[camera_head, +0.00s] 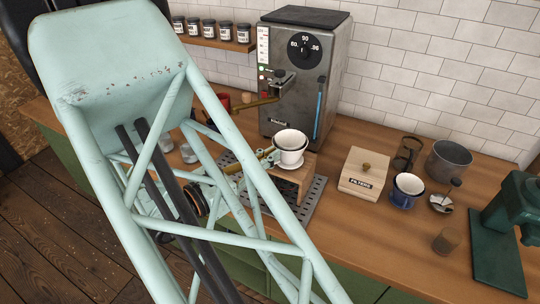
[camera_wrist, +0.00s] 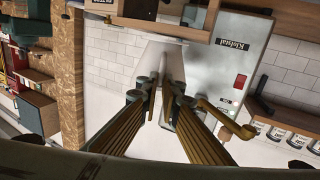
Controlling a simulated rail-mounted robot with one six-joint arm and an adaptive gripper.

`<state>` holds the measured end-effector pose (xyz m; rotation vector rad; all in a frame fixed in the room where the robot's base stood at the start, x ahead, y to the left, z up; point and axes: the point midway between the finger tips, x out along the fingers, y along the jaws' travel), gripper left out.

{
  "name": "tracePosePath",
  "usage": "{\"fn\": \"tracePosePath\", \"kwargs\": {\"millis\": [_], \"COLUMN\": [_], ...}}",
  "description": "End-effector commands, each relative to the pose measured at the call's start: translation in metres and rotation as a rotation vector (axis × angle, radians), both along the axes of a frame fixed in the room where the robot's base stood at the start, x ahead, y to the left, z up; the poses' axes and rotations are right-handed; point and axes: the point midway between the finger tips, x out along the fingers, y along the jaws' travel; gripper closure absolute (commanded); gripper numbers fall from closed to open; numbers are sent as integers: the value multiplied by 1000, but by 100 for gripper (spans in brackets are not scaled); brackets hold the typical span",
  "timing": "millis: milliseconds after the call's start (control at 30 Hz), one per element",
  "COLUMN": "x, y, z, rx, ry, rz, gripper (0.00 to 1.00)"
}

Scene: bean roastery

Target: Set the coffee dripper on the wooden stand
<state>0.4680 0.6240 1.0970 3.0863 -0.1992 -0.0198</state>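The white coffee dripper (camera_head: 291,142) is upright at the wooden stand (camera_head: 306,172). Its lower flange appears at the level of the stand's top; contact is not clear. In the wrist view the pale dripper (camera_wrist: 150,30) shows upside down beyond my fingers, below a brown wooden edge. My gripper (camera_head: 266,153) reaches in from the left, its brass fingers close beside the dripper. In the wrist view my gripper (camera_wrist: 159,105) has its fingertips close together with a narrow pale gap. I cannot tell whether they grip the dripper's handle.
A grey perforated tray (camera_head: 312,202) lies under the stand. The espresso machine (camera_head: 302,75) stands behind. To the right are a filter box (camera_head: 363,172), a blue mug (camera_head: 406,190), a metal pot (camera_head: 448,160) and a green grinder (camera_head: 510,215).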

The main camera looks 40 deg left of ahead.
Motion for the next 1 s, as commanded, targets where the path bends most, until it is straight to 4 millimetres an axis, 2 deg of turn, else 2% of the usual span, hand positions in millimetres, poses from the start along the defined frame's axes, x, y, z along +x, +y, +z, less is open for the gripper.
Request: {"fn": "tracePosePath", "kwargs": {"millis": [467,500,667,1000], "x": [0,0,0,-1], "y": [0,0,0,0], "z": [-6,-6,-6,-6], "rx": [0,0,0,0], "ry": [-1,-1,0,0], "rz": [0,0,0,0], "gripper": [100,93,79,79]}}
